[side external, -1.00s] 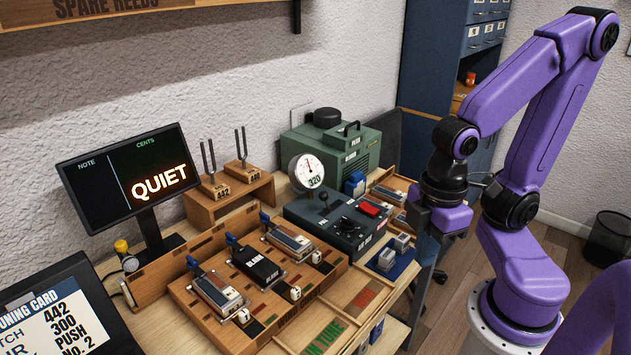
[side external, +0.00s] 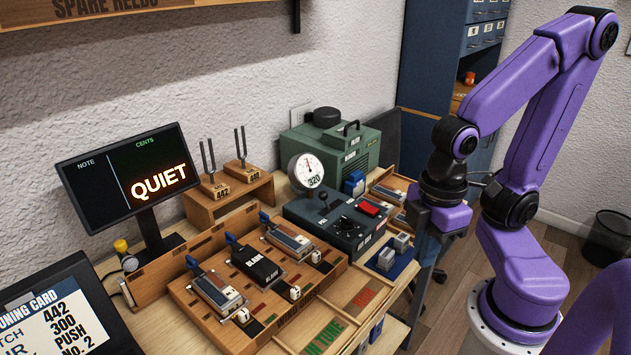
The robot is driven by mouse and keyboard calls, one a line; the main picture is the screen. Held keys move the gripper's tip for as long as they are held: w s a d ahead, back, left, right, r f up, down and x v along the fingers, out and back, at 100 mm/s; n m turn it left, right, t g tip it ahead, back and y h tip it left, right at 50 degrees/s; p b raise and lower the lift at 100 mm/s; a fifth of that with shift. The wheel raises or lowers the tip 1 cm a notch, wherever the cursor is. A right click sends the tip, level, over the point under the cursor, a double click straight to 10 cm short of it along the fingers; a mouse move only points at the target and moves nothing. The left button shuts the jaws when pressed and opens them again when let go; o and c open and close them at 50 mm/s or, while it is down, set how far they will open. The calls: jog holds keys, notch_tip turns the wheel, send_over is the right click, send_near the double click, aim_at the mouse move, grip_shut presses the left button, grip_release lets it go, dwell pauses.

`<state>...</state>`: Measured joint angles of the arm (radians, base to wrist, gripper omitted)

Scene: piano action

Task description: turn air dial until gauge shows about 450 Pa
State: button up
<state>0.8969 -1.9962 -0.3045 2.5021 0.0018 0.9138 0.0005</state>
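The round white gauge (side external: 306,171) stands on the dark control box and its number plate reads 320. The air dial (side external: 346,225) is a black knob on top of that box, beside a red switch (side external: 369,208) and a small black lever (side external: 323,199). My gripper (side external: 415,236) hangs at the right edge of the bench, right of the box and apart from the dial. Its fingers are seen edge-on and partly lost against dark shapes, so I cannot tell their opening.
A green blower unit (side external: 340,148) stands behind the box. A wooden reed board (side external: 262,275) holds several reed blocks to the left. A tray with grey blocks (side external: 393,252) lies right of the box. The screen (side external: 128,178) reads QUIET. A tuning card (side external: 62,318) shows at lower left.

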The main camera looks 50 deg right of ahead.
jog(key=o, duration=0.5)
jog(key=shift+w, duration=0.15)
jog(key=o, duration=0.4)
jog(key=shift+w+a, duration=0.1)
jog(key=shift+w, duration=0.25)
jog(key=w+r+n+h, duration=0.2)
jog(key=w+n, duration=0.1)
jog(key=w, duration=1)
jog(key=n+h, duration=0.2)
jog(key=h, duration=0.1)
send_near(347, 219)
jog(key=x, duration=0.8)
jog(key=shift+f, duration=0.25)
jog(key=shift+c, duration=0.2)
jog(key=c, duration=1)
